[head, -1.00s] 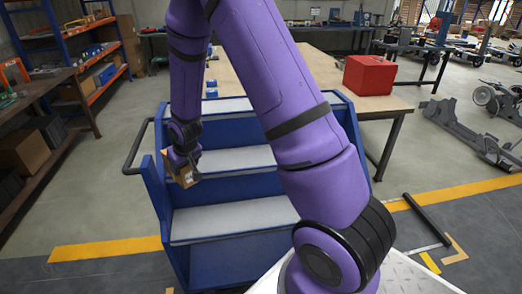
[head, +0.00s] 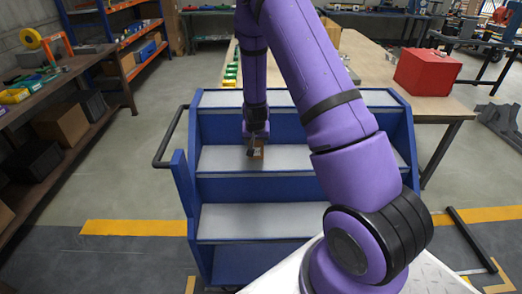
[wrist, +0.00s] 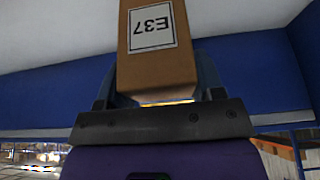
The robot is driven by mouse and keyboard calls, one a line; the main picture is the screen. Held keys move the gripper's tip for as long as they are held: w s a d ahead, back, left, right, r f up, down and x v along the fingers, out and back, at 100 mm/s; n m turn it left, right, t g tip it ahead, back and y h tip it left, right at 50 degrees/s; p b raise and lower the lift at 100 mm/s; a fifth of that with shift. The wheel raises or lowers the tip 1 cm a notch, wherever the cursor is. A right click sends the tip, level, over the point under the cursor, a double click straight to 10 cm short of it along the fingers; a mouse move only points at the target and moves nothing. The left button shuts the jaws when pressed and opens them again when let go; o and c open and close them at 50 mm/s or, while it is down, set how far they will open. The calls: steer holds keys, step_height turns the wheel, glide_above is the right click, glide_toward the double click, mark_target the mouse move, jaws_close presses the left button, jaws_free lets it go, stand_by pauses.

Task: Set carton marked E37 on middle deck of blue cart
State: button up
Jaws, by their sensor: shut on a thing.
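The carton marked E37 (wrist: 158,75) is a small brown box with a white label, upside down in the wrist view. My gripper (head: 256,142) is shut on it, with a finger on either side. In the head view the carton (head: 259,153) shows small at the middle deck (head: 221,159) of the blue cart (head: 181,184), a pale grey shelf between the upper and lower ones. Whether the carton touches the deck or hangs just above it, I cannot tell. My gripper hides part of the carton.
The visible top deck (head: 222,98) and lower deck (head: 245,222) look empty. My arm covers the cart's right part. A wooden table (head: 440,107) with a red box (head: 427,71) stands behind. A shelf bench (head: 62,84) is at the left.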

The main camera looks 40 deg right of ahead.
steer(key=shift+f, duration=2.25)
steer(key=shift+f, duration=0.1)
steer(key=o, duration=1.3)
